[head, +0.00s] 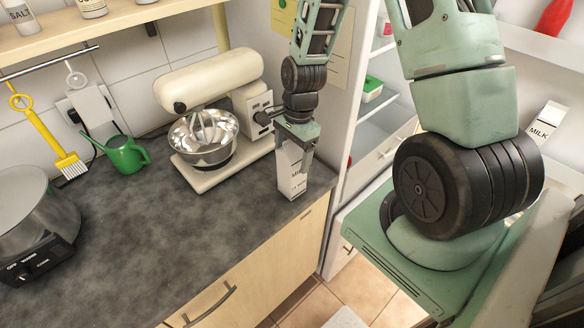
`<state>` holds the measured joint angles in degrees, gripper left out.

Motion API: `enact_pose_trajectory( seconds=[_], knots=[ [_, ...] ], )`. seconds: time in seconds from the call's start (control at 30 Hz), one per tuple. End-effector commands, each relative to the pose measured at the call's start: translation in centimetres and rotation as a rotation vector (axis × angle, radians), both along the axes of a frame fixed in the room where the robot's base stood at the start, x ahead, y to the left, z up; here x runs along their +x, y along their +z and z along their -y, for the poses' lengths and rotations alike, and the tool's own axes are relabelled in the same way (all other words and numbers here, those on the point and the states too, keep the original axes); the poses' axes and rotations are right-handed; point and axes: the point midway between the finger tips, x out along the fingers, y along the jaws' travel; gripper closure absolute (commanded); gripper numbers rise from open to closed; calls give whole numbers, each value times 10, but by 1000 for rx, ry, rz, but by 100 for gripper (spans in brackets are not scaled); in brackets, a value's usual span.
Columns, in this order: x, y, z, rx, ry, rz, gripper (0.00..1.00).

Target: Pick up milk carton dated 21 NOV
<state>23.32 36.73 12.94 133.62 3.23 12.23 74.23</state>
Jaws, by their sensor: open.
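A white milk carton (292,183) stands upright on the dark grey counter (150,235), close to its front right corner. My gripper (297,152) points down at the top of this carton. Its jaws are open, and one finger shows in front of the carton's right side. The other finger is hard to make out, and I cannot tell whether either touches the carton. A second carton marked MILK (546,122) is in the open fridge's door at the right, partly hidden by my arm. No date is legible on either carton.
A cream stand mixer (212,80) with a steel bowl (203,138) stands just left of my gripper. A green watering can (127,155) and a steel pot (35,215) are farther left. The open fridge (345,75) is right of the counter. The counter's front middle is clear.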

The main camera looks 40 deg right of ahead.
Motion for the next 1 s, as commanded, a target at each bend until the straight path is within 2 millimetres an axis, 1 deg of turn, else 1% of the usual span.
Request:
enact_pose_trajectory(
  seconds=[0.13,0.17,0.2,0.27,0.3,0.37,0.4,0.43,0.77,0.87,1.0],
  knots=[
    [0,0,0,0,0,0,20],
    [0,0,0,0,0,0,26],
    [0,0,0,0,0,0,37],
    [0,0,0,0,0,0,53],
    [0,0,0,0,0,0,64],
    [0,0,0,0,0,0,81],
    [0,0,0,0,0,0,92],
    [0,0,0,0,0,0,100],
    [0,1,0,0,1,1,100],
    [1,4,0,-1,1,1,100],
    [1,13,1,-2,0,4,100]
  ],
)
